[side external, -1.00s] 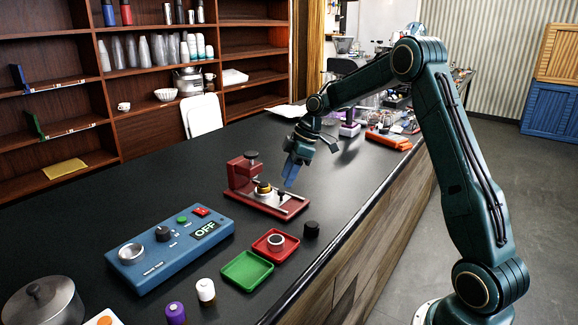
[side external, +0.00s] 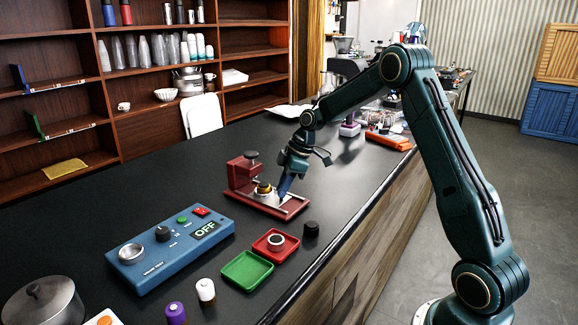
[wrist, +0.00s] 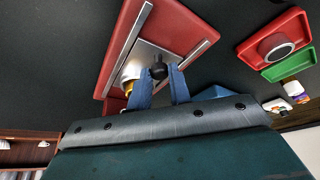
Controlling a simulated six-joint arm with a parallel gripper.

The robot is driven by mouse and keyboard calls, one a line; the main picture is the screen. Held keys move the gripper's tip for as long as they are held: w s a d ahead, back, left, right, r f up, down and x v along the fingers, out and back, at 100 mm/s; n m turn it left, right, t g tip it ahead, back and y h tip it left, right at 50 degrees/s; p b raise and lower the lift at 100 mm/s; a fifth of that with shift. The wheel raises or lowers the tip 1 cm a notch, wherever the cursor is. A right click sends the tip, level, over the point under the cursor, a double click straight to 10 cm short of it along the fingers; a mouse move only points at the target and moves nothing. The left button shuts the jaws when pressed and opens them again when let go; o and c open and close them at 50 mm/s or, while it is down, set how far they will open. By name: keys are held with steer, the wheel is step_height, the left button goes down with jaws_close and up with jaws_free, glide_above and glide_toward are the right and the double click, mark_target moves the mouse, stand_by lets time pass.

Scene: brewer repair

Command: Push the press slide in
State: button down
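The red press (side external: 243,172) stands on the dark counter, its base with two metal rails also showing in the wrist view (wrist: 178,22). Its slide, a metal plate (wrist: 148,56), lies between the rails and carries a brass-coloured round part (side external: 264,188) and a small black knob (wrist: 158,70). My gripper (side external: 283,194) points down at the slide's rail end. In the wrist view its two blue fingers (wrist: 161,76) are apart, with the knob at the gap between their tips. Whether they touch the knob is not clear. The side view hides the knob behind the fingers.
A blue control box (side external: 172,248) reading OFF stands left of the press. A red tray (side external: 290,250) with a ring, a green tray (side external: 247,270) and a black cap (side external: 311,229) sit nearer the front edge.

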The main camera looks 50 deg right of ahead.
mark_target(268, 187)
steer(key=shift+w, duration=2.4)
steer(key=shift+r, duration=0.1)
steer(key=c, duration=1.3)
jaws_free()
steer(key=v, duration=1.3)
steer(key=shift+r, duration=0.3)
steer(key=shift+s+d, duration=0.1)
steer(key=shift+s, duration=0.05)
